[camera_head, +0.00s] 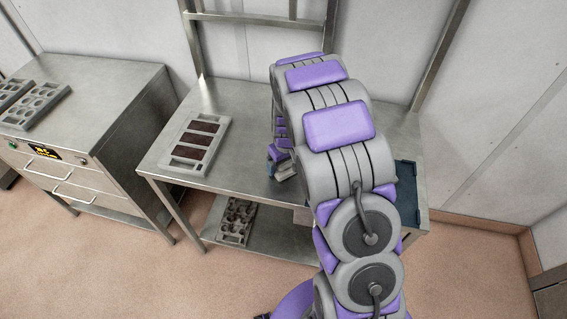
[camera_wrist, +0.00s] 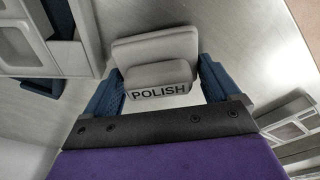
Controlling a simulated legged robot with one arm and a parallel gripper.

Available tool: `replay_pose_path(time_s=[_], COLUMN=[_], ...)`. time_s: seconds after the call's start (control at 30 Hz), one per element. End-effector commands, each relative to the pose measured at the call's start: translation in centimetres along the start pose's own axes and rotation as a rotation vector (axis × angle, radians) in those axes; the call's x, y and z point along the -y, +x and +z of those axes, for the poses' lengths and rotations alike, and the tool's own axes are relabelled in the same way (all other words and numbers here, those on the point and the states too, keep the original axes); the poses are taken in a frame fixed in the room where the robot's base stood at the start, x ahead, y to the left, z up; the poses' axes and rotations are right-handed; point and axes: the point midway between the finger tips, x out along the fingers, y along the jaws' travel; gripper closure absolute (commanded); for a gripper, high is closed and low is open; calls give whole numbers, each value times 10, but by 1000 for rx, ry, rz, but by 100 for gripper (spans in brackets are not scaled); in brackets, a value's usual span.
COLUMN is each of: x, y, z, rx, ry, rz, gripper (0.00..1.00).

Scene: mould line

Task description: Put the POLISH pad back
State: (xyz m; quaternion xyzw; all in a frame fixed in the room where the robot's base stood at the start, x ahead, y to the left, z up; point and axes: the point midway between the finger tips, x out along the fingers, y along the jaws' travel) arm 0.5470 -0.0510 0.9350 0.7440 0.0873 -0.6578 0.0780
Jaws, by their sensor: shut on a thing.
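The POLISH pad (camera_wrist: 155,72) is a light grey block with a dark "POLISH" label, seen in the wrist view. My gripper (camera_wrist: 158,95) is shut on it, with a blue finger at each side of the pad. In the head view my gripper (camera_head: 281,165) is low over the steel table (camera_head: 240,125), and my arm hides most of it and the pad. A grey rack (camera_head: 197,143) lies on the left part of this table. Its slots hold dark reddish pads, and a paler slot is at the near end.
A steel cabinet (camera_head: 95,100) with drawers stands left, with grey moulds (camera_head: 38,103) on top. A mould tray (camera_head: 237,221) lies on the table's lower shelf. A dark blue bin (camera_head: 411,190) is at the table's right end. The tabletop between rack and gripper is clear.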

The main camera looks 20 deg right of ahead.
Motion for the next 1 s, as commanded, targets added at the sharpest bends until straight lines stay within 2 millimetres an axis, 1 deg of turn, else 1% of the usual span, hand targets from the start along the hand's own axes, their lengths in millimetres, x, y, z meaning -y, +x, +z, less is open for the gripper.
replay_pose_path(time_s=[0.13,0.17,0.23,0.53,0.67,0.77,0.87,1.0], x=[0,0,0,0,0,0,0,-1], y=[3,2,2,0,-7,-19,-36,-66], z=[0,0,0,0,-1,-1,0,-2], rx=[1,1,1,0,-1,-1,-1,-5], ry=[0,0,0,0,-1,-1,0,0], rz=[0,0,0,0,1,1,0,3], gripper=[35,7,1,0,0,0,0,0])
